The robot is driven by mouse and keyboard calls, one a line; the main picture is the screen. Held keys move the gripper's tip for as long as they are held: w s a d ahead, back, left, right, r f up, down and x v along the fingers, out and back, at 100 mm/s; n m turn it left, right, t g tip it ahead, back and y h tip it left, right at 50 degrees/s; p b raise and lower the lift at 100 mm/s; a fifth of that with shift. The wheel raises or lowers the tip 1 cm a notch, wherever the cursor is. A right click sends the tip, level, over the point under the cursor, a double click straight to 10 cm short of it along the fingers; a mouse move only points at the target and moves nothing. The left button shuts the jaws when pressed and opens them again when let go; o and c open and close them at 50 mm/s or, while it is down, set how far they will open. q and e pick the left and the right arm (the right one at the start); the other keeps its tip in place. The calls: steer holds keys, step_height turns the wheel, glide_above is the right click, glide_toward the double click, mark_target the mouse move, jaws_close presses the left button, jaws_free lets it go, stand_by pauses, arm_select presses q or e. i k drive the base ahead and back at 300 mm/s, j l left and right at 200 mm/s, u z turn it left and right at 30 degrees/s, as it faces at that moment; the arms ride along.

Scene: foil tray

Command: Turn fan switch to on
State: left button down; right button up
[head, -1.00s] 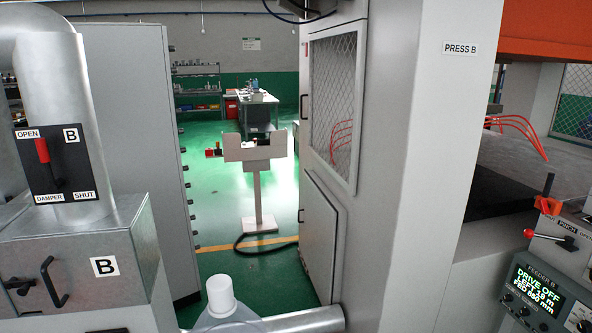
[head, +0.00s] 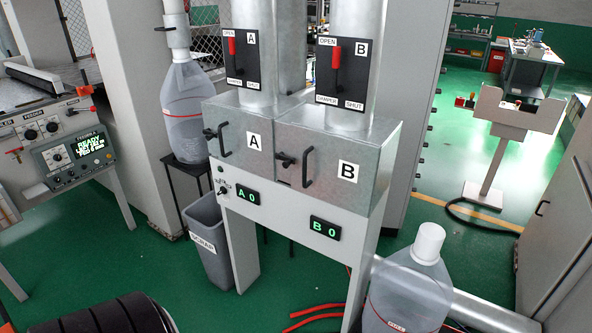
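A small black switch (head: 222,192) sits on the front left of the grey cabinet (head: 280,230), below box A (head: 240,140) and left of the A 0 display (head: 248,197). Its small label is too blurred to read, so I cannot tell for certain that it is the fan switch or which way it is set. The displays read A 0 and B 0 (head: 325,229). Neither of my grippers is in view.
Damper levers A (head: 231,47) and B (head: 336,57) are both up toward OPEN. Clear bottles (head: 187,110) (head: 408,290) stand at both sides of the cabinet. A grey scrap bin (head: 208,240) is at its left. Red hoses (head: 315,315) lie on the floor in front.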

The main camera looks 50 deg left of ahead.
mark_target(223, 190)
steer(key=u, duration=1.5)
steer(key=i+j+z, duration=0.15)
steer(key=j+z, duration=0.25)
steer(key=i+j+z, duration=0.15)
steer(key=z, duration=0.2)
steer(key=i+j+z, duration=0.1)
steer(key=j, duration=0.55)
steer(key=i+j+z, duration=0.1)
steer(key=j, duration=0.55)
steer(key=i+j+z, duration=0.1)
steer(key=j, duration=0.55)
steer(key=i+j+z, duration=0.1)
steer(key=j, duration=0.6)
steer(key=i, duration=0.1)
